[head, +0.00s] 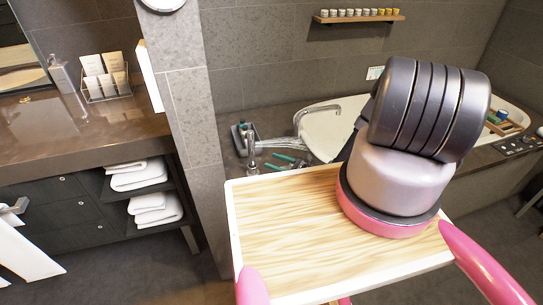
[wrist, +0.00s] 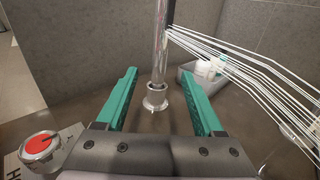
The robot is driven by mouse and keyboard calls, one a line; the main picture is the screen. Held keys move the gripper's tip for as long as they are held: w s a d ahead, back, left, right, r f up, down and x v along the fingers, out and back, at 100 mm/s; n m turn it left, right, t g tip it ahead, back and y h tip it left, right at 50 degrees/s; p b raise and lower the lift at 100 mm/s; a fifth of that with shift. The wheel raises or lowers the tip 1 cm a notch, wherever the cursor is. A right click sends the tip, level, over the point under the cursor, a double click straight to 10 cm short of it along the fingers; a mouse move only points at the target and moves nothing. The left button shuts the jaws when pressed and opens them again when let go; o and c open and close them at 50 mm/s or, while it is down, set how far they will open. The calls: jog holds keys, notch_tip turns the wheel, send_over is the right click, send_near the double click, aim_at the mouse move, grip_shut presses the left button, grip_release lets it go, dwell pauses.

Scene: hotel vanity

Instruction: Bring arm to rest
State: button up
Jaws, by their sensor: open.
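My gripper (wrist: 158,72) is open in the wrist view, with its two teal fingers spread apart. A chrome post (wrist: 158,60) on a round foot (wrist: 155,100) stands upright ahead of the gripper and shows between the fingers. I cannot tell how far the post stands beyond the fingertips. Nothing is held. In the head view the teal fingers of my gripper (head: 270,162) show low over the counter by the tub, beyond the wood-topped part of my body. My thick grey arm hides much of the right side.
A round red-topped item (wrist: 40,145) lies at lower left. A tub (head: 325,125), a tiled wall end (head: 190,120) and a vanity counter (head: 60,130) are nearby.

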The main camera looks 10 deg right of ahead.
jog(key=shift+r, duration=0.1)
notch_tip(320, 180, up, 37)
jog(key=n+g+h, duration=0.2)
jog(key=n+g, duration=1)
jog(key=n, duration=0.4)
jog(key=s+d+r+n+t+h, duration=0.2)
jog(key=s+r+n+t+h, duration=0.1)
jog(key=s+r, duration=0.8)
jog(key=s+d+r+n+t+h, duration=0.2)
jog(key=s+r+h, duration=0.4)
jog(key=s+r, duration=0.5)
notch_tip(320, 180, up, 5)
jog(key=d+t, duration=0.1)
jog(key=t, duration=0.1)
jog(key=shift+s+d+r+n+t+h, duration=0.2)
jog(key=shift+s+n+t+h, duration=0.1)
jog(key=shift+n+t, duration=0.1)
